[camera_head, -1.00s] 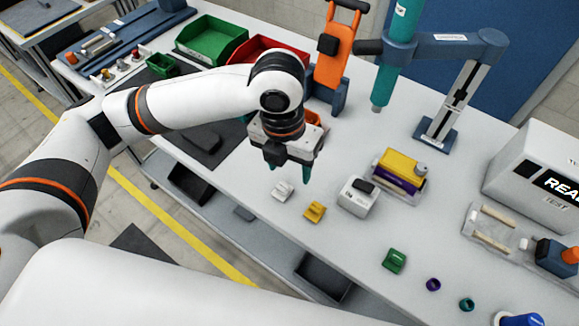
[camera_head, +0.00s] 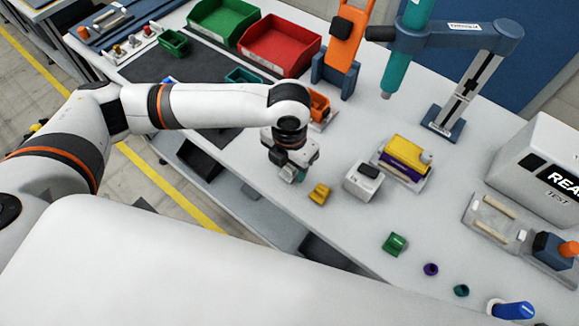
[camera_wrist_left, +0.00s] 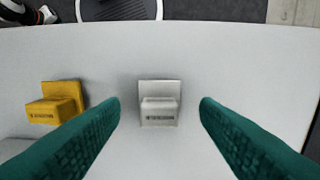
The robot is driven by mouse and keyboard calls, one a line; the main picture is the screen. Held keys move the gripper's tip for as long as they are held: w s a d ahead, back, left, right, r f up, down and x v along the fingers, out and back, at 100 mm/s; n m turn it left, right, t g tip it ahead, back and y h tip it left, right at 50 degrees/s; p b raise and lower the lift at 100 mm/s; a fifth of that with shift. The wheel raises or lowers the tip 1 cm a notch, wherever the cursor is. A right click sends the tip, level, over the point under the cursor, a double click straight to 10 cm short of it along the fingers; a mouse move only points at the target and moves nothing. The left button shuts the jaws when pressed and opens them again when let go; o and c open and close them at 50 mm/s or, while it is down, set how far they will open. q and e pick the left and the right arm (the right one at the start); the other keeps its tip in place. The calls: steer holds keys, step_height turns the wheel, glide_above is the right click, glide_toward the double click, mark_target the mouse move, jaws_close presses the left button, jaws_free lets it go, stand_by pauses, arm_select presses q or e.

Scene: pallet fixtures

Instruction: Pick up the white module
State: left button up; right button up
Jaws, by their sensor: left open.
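The white module (camera_wrist_left: 160,110) stands on the table in the left wrist view, a small stepped block with dark print on its front. It lies in the gap between the two teal fingers of my left gripper (camera_head: 290,178), with room on both sides. The fingers are apart and not touching it. In the head view my left gripper points down low over the table and hides the white module. My right gripper is not in view.
A yellow module (camera_head: 320,193) stands close beside the gripper. A white box with a dark top (camera_head: 362,182) and a yellow and purple assembly (camera_head: 404,158) stand farther right. The green bin (camera_head: 222,20) and red bin (camera_head: 280,45) are at the back. The table's front edge is near.

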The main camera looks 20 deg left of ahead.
arm_select(q)
steer(key=shift+f, duration=0.6)
steer(key=c, duration=1.1)
